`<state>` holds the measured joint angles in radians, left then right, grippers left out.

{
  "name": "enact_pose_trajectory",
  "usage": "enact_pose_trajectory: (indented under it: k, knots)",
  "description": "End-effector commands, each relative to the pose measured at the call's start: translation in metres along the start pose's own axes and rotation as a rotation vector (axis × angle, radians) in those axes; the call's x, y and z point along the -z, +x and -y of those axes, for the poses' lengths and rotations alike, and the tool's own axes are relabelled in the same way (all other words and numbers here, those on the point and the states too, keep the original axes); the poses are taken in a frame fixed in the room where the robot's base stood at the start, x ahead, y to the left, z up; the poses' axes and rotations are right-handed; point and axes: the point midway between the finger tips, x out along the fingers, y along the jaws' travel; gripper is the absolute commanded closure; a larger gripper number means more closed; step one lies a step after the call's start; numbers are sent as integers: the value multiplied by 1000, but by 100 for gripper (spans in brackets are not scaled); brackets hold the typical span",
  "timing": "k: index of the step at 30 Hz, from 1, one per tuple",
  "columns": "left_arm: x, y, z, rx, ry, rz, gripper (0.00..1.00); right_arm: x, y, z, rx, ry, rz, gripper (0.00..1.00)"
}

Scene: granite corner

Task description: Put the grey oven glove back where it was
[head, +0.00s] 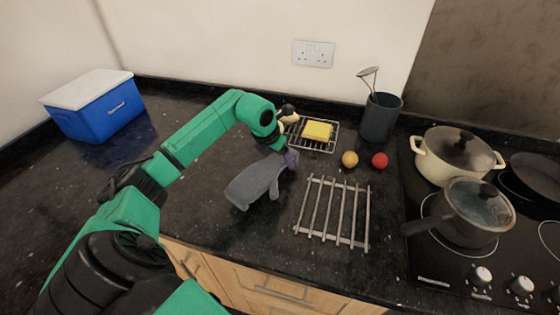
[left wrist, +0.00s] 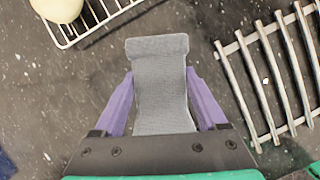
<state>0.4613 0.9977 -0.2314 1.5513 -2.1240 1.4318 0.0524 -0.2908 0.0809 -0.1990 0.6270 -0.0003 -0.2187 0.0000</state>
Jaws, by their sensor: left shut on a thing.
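The grey oven glove (head: 256,182) is at the middle of the worktop in the head view, its wide end toward the front left. My left gripper (head: 290,158) is shut on the glove at its far right end. In the left wrist view the glove (left wrist: 160,88) lies between the two purple fingers of my left gripper (left wrist: 160,95), with its end sticking out beyond them. I cannot tell for sure whether the glove touches the worktop. My right gripper is not in view.
A metal trivet (head: 333,212) lies just right of the glove. Behind are a wire rack (head: 318,146) with a yellow sponge (head: 318,130), a yellow ball (head: 349,159), a red ball (head: 380,160) and a utensil pot (head: 380,118). Pans stand on the hob (head: 428,260). A blue cool box (head: 98,108) stands left.

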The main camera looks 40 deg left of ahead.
Motion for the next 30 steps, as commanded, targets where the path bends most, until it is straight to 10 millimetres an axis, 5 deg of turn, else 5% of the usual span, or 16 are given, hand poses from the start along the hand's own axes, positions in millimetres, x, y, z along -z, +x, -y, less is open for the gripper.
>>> enact_pose_trajectory:
  k: [4,12,13,15,24,30]
  knots:
    - [9,20,0,2,-1,-2,95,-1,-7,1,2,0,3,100]
    - [10,24,0,0,0,-1,95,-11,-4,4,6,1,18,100]
    - [10,24,0,0,0,-1,18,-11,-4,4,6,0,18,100]
    - [10,24,0,0,0,-2,0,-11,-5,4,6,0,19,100]
    - [9,18,-1,-1,0,1,0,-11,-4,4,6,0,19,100]
    - [9,-26,-2,-5,2,4,0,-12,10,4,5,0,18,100]
